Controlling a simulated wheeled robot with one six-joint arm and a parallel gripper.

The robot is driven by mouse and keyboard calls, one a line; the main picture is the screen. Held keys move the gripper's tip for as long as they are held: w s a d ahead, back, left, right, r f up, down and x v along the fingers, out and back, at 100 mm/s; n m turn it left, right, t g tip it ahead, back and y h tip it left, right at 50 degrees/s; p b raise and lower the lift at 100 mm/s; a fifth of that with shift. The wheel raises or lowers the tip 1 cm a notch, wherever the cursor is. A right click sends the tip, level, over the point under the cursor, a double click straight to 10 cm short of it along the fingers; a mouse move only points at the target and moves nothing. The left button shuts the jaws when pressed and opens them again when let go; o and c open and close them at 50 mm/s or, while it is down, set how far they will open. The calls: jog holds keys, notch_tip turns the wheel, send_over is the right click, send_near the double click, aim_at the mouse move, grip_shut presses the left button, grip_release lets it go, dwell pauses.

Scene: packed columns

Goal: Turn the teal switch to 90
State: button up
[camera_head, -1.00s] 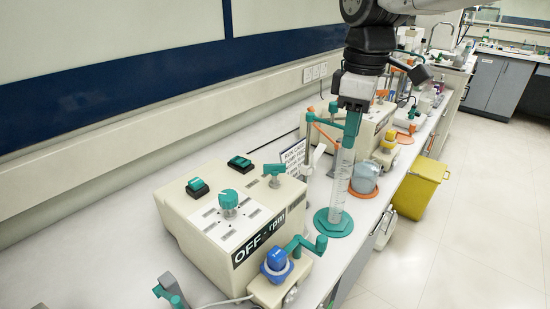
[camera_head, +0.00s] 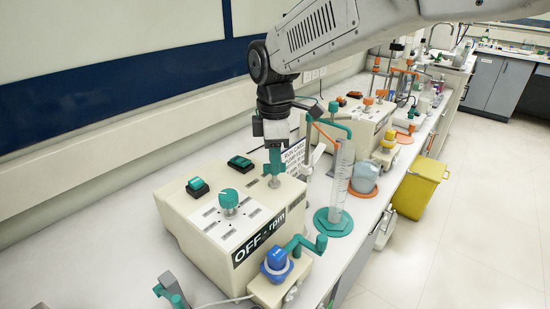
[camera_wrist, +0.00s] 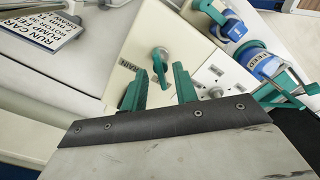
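The teal switch is a small lever on a short metal post on top of the beige box (camera_head: 190,228). In the wrist view the switch (camera_wrist: 161,60) shows just ahead of my fingertips, beside a partly hidden label that ends in "AIN". My gripper (camera_wrist: 160,80) has teal fingers, which are apart, one on each side of the switch in that view. I cannot tell whether they touch it. In the head view my gripper (camera_head: 274,166) points straight down over the switch's post (camera_head: 274,182) and hides the lever.
A teal round knob (camera_head: 229,198) and two teal rocker switches (camera_head: 197,187) are on the same box. A blue knob (camera_head: 276,260) with a teal handle (camera_head: 306,244) is at its front. A clear cylinder (camera_head: 341,185) on a teal base stands to the right, near the bench edge.

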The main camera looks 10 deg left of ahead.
jog(key=shift+f, duration=0.2)
grip_shut()
jog(key=shift+m, duration=0.4)
jog(key=m, duration=0.5)
jog(key=shift+m, duration=0.3)
jog(key=m, duration=0.5)
jog(key=shift+m, duration=0.3)
jog(key=m, duration=0.5)
jog(key=shift+m, duration=0.3)
